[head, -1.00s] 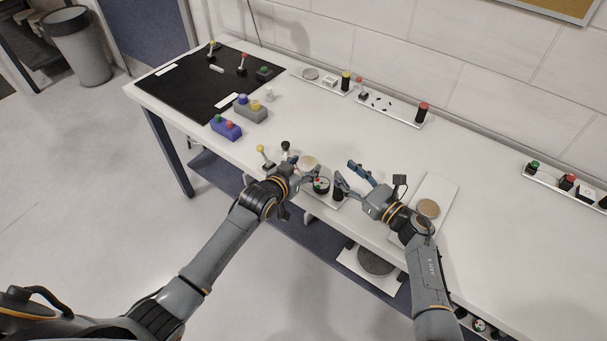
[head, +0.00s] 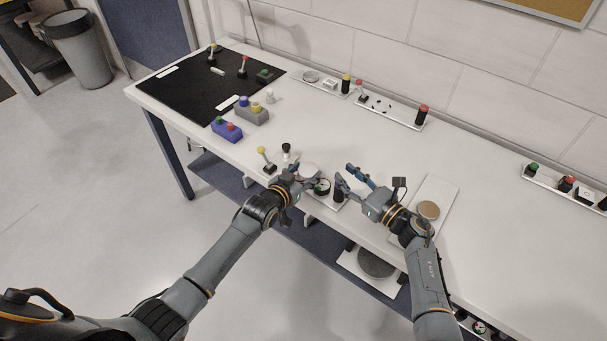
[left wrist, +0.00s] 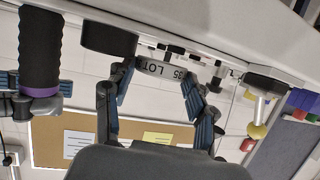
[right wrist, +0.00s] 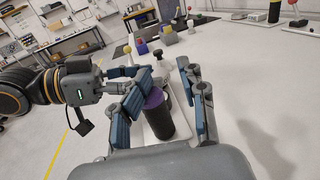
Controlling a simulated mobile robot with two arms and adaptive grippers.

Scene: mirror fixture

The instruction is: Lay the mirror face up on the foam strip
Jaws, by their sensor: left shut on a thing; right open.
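My left gripper (head: 308,180) is shut on a pale round piece (head: 308,170), which seems to be the mirror. In the left wrist view its rim (left wrist: 160,69) carries printed letters and digits and sits between the fingers, above the table; its face is hidden there. My right gripper (head: 347,178) is open beside a black cylinder with a purple top (right wrist: 157,116), which stands in front of its fingers in the right wrist view. I cannot tell whether they touch. I cannot make out the foam strip for certain.
A dark round part (head: 322,187) is close below the left gripper. A white board with a tan disc (head: 428,209) lies right.

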